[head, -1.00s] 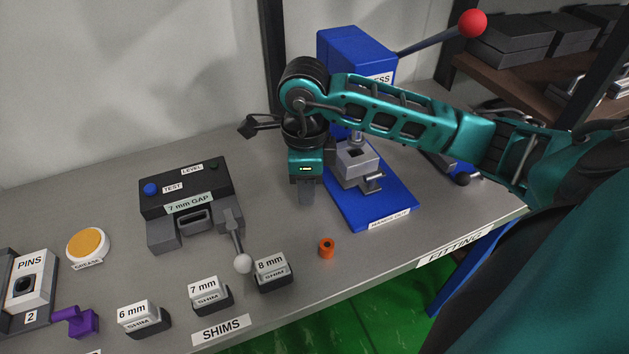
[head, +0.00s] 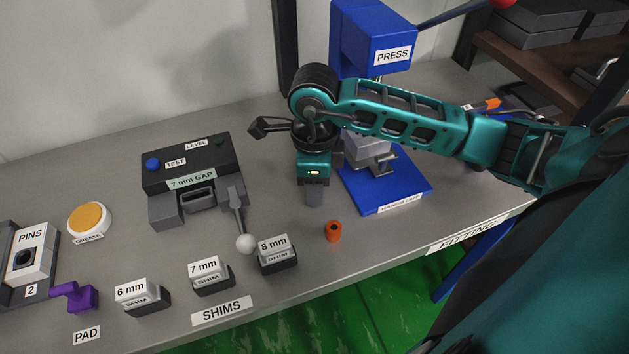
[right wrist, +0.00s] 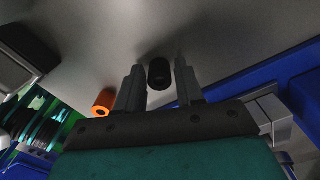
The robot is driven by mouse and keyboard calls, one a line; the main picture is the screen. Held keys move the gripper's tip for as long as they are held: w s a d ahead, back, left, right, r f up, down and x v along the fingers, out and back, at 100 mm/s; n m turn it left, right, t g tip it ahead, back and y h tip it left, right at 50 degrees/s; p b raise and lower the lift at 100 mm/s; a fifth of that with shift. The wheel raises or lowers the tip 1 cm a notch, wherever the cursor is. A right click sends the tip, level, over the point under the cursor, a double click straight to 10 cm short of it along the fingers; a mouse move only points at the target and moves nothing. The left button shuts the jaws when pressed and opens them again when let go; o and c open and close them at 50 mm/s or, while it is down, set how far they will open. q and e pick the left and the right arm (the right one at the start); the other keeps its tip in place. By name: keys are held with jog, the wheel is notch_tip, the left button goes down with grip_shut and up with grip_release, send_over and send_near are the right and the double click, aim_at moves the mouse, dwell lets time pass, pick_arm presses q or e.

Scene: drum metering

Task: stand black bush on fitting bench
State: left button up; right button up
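The black bush (right wrist: 159,73) shows in the right wrist view, between the two fingers of my right gripper (right wrist: 160,80). It seems to stand upright on the fitting bench (head: 280,200). The fingers are apart, one on each side of it, with a narrow gap visible on the right side. In the head view my right gripper (head: 314,196) points down at the bench, left of the blue press base, and hides the bush. My left gripper is not in view.
An orange bush (head: 333,231) stands close to the right gripper, towards the front edge. The press (head: 365,45) is behind the right arm. The gap gauge (head: 190,180) and its lever are to the left. Shim blocks (head: 277,255) line the front.

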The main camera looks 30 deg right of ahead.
jog(key=shift+o, duration=1)
jog(key=shift+r, duration=0.5)
notch_tip(320, 180, up, 11)
jog(key=shift+r+p, duration=0.2)
jog(key=shift+p, duration=0.1)
